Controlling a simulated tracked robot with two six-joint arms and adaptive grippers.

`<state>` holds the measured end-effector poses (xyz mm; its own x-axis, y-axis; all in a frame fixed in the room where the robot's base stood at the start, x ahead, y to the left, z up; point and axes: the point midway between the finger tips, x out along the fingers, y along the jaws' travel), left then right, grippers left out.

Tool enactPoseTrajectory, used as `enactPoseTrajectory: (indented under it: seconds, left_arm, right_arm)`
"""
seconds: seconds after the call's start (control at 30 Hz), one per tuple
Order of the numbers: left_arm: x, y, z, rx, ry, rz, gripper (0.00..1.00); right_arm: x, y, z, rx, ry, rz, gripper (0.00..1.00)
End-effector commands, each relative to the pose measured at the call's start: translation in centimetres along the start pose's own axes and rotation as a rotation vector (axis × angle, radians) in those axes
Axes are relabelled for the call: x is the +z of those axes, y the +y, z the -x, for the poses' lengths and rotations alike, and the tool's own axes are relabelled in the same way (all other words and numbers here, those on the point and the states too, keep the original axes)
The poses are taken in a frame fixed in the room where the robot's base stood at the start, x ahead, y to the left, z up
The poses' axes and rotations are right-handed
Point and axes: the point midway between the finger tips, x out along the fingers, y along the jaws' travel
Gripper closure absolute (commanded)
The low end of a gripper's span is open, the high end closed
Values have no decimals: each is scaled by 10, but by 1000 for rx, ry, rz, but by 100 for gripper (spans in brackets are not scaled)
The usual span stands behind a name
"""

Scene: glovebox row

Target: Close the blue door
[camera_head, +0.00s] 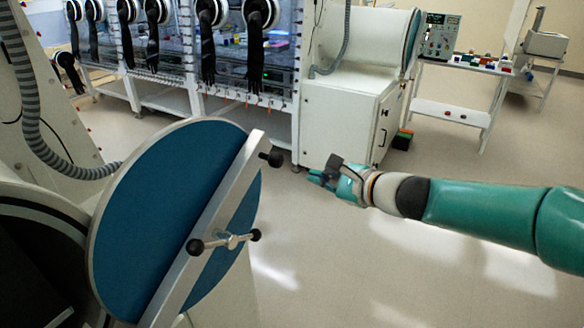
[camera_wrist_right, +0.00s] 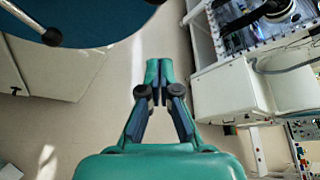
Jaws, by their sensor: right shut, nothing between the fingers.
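The blue door (camera_head: 180,195) is a round disc with a pale rim, standing swung open at the lower left of the head view. A pale bar (camera_head: 215,220) crosses it, with a handle (camera_head: 224,241) that has dark knobs and another dark knob (camera_head: 271,158) at the bar's upper end. Part of the door also shows at the top left of the wrist view (camera_wrist_right: 95,18). My right gripper (camera_head: 320,178) is shut and empty, to the right of the door and apart from it. In the wrist view its fingertips (camera_wrist_right: 159,72) meet. My left gripper is not in view.
A dark round opening (camera_head: 35,270) lies at the left, beside the door. A row of gloveboxes with black gloves (camera_head: 205,45) and a white cabinet (camera_head: 350,120) stand behind. A side table (camera_head: 450,112) holds small items. Open floor lies around my right arm.

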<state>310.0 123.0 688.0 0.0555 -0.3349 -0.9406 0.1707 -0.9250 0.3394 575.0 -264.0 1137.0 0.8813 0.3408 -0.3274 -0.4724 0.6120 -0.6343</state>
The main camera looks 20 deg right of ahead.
Motion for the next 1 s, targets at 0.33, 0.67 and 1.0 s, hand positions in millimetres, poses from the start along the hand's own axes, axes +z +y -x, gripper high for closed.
enactPoseTrajectory:
  seconds: [0.33, 0.67, 1.0]
  left_arm:
    - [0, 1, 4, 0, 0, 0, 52]
    - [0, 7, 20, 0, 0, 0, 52]
    - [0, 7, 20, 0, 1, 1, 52]
  right_arm:
    - [0, 2, -72, 5, 0, 0, 100]
    - [37, 1, -55, 3, 1, 2, 100]
    - [34, -1, -54, 2, 2, 3, 100]
